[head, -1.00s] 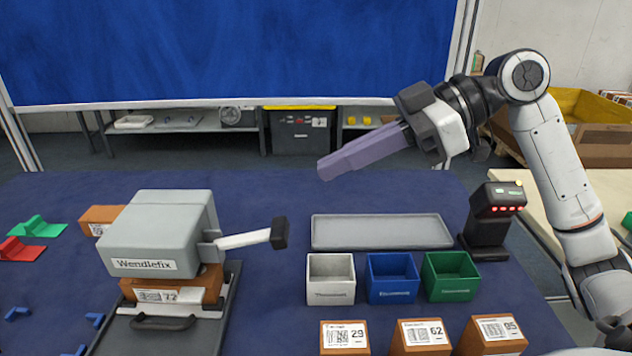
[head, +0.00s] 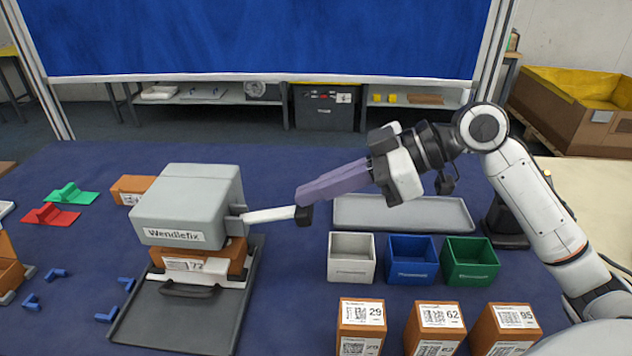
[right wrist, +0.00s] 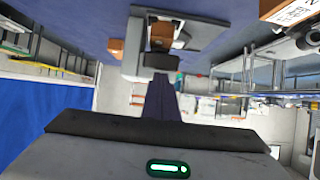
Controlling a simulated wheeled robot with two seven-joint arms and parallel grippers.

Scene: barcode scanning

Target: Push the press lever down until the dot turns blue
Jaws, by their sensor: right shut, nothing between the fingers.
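The grey press (head: 187,205), labelled Wendlefix, stands at the left of the table in the head view. Its white press lever (head: 270,215) sticks out to the right, nearly level, with a black knob (head: 303,217) at the end. A brown box (head: 238,255) with a white label sits under the press head. My right gripper (head: 299,196) is shut and empty, its purple fingers pointing left and down. Its tips overlap the top of the knob; I cannot tell if they touch. The knob also shows at the fingertips in the right wrist view (right wrist: 160,62). I cannot make out the dot. My left gripper is out of view.
A grey tray (head: 400,212) lies beneath my right arm. White (head: 352,270), blue (head: 411,273) and green (head: 471,273) bins stand in front of it, with labelled boxes (head: 361,315) nearer. A black scanner stand (head: 506,240) is partly hidden behind my arm.

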